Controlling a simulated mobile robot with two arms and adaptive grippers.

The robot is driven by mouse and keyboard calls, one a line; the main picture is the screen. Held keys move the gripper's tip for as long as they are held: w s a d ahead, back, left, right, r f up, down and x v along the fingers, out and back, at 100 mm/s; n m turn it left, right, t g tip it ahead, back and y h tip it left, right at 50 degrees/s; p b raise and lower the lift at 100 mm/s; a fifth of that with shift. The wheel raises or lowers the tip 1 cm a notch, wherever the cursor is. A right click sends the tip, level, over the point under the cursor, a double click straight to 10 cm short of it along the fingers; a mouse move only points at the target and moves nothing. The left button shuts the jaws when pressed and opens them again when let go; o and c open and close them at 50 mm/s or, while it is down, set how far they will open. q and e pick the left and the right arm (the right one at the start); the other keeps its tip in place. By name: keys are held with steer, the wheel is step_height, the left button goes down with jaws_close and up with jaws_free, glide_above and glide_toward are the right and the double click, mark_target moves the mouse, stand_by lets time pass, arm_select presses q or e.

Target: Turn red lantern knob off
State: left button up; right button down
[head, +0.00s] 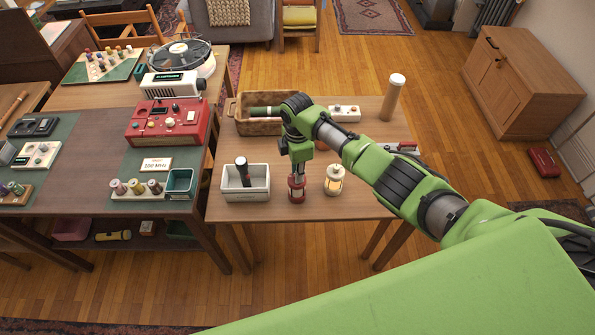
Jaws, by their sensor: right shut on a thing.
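The red lantern (297,194) stands on the small wooden table (361,206), near its front edge. My right gripper (297,178) reaches down from above and is shut on the top of the red lantern. The fingers cover the upper part, so I cannot make out the knob or whether the lantern is lit. A cream lantern (334,181) stands just to the right and looks lit. My left gripper is not in view.
A white bin (246,192) with a dark cylinder stands left of the red lantern. A wicker basket (259,127), a white box with knobs (344,114) and a tall wooden cylinder (391,100) stand behind. A red radio (167,120) is on the left table.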

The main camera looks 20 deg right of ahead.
steer(key=c, duration=1.9)
jaws_free()
step_height(320, 180, up, 12)
steer(key=shift+r, duration=0.1)
